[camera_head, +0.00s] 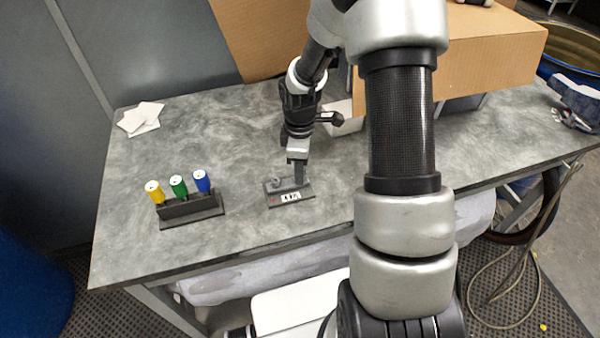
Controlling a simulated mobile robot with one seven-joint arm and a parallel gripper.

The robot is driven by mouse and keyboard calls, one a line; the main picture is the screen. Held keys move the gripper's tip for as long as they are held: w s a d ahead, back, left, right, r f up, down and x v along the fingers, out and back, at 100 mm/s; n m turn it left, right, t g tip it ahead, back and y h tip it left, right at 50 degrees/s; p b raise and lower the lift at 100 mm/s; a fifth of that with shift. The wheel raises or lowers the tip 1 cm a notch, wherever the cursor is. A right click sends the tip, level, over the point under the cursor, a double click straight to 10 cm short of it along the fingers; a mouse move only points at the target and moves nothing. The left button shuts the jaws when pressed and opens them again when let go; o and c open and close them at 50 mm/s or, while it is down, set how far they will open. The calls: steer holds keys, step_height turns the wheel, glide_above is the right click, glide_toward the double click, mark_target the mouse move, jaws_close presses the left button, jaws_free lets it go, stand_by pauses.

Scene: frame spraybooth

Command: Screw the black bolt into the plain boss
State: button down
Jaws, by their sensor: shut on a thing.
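A small dark grey fixture block (291,201) lies near the middle of the table, with a white label and a small red mark on its front. A short round grey boss (277,182) stands on its left part. My gripper (299,181) points down over the right part of the block, with its fingertips close to the top. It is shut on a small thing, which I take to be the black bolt. The bolt is hidden by the fingers, and so is whatever part of the block lies below them. I cannot tell whether the bolt touches a boss.
A dark rack (192,212) holding yellow, green and blue handled tools stands left of the block. White papers (140,118) lie at the back left. Cardboard (262,40) and a large box (490,45) stand behind. The table between rack and block is clear.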

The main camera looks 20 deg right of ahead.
steer(key=c, duration=1.9)
jaws_free()
